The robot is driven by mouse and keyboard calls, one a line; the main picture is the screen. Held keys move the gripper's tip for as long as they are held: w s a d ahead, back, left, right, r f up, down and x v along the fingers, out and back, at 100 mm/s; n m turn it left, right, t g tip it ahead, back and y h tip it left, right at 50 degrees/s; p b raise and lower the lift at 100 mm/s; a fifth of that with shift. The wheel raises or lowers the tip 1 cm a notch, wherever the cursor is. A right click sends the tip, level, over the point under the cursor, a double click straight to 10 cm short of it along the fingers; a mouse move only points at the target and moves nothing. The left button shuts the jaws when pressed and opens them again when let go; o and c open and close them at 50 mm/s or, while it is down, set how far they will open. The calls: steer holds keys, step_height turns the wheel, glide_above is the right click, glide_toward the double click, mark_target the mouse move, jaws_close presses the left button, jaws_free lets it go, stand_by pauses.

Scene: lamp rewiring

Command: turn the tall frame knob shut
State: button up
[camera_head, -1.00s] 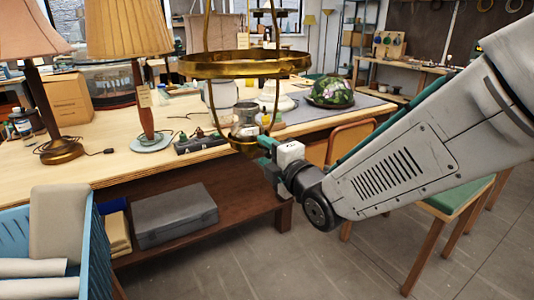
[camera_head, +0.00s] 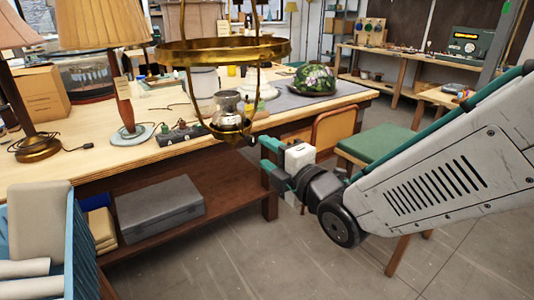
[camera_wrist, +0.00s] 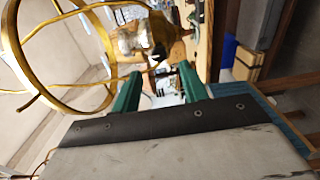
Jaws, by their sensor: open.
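The tall brass frame (camera_head: 222,58), with its wide ring, hangs at upper centre in the head view, in front of the workbench. A silvery vessel (camera_head: 229,103) sits low inside it, above a brass cup. The frame also fills the upper left of the wrist view (camera_wrist: 12,40), with the vessel (camera_wrist: 128,42) near top centre. I cannot clearly make out the knob.
The wooden workbench (camera_head: 75,148) lies behind, with two shaded lamps at left and a green patterned glass shade (camera_head: 313,79). A grey case (camera_head: 160,207) is on the lower shelf. A blue crate (camera_head: 75,245) is at lower left. Green-seated chairs stand behind my arm. The floor ahead is clear.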

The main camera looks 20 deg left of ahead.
steer(key=d+f+m+g+h, duration=0.35)
steer(key=f+m+h, duration=0.2)
steer(key=f, duration=0.35)
steer(key=s+d+f+m+g+h, duration=0.1)
steer(key=s+d+m+h, duration=0.1)
steer(key=d+m, duration=0.3)
steer(key=s+d+f+m+g+h, duration=0.1)
steer(key=s+d+m+h, duration=0.15)
steer(key=d, duration=0.45)
steer(key=s+d+r+m+g+h, duration=0.1)
steer(key=s+d+r+m+g, duration=0.1)
steer(key=s+d+r+m, duration=0.2)
steer(key=s+d+r+m+g+h, duration=0.2)
steer(key=s+d+r+m, duration=0.3)
steer(key=s+d+m, duration=0.6)
steer(key=s+d, duration=0.1)
steer(key=d, duration=0.7)
steer(key=shift+s+d+h, duration=0.25)
steer(key=shift+d+h, duration=0.05)
steer(key=shift+d, duration=0.05)
steer(key=shift+g, duration=0.25)
